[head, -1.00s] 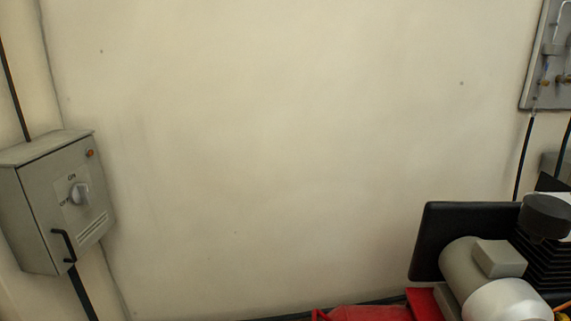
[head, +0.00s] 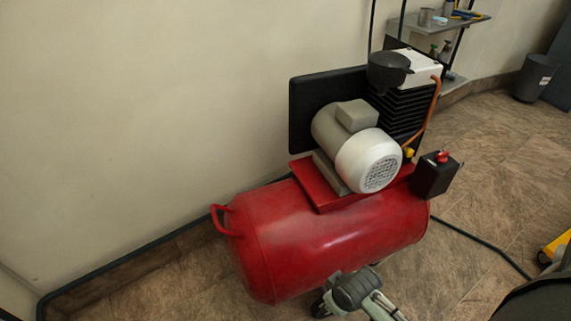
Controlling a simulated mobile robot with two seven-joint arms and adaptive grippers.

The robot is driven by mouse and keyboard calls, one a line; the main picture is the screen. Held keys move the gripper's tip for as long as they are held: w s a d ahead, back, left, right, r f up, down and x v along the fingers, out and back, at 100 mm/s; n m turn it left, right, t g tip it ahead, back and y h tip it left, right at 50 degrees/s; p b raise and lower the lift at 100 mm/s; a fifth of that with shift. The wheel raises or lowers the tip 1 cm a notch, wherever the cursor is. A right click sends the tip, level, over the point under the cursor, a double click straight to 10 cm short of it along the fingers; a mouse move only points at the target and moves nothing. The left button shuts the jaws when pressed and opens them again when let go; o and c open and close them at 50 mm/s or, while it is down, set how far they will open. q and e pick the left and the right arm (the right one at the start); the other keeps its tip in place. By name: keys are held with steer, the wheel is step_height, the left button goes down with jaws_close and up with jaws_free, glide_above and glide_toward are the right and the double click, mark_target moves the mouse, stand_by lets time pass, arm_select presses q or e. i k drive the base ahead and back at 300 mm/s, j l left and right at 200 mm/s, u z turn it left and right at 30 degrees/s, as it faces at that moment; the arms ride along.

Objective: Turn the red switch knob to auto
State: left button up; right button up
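The red switch knob (head: 443,156) sits on top of a small black switch box (head: 435,176) at the right end of the red compressor tank (head: 335,232). The knob is small here, and its pointer and any auto marking cannot be read.
The motor (head: 365,157) and black pump with a copper pipe (head: 435,110) stand on the tank. A dark hose (head: 480,240) runs over the tiled floor to the right. A yellow object (head: 555,247) is at the right edge. A shelf (head: 440,22) and bin (head: 534,76) stand behind.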

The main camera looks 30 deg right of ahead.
mark_target(441, 158)
steer(key=l+z, duration=0.1)
steer(key=z, duration=0.3)
steer(key=k+l+z, duration=0.1)
steer(key=z, duration=0.3)
steer(key=l+z, duration=0.2)
steer(key=z, duration=0.25)
steer(key=l+z, duration=0.1)
steer(key=z, duration=0.3)
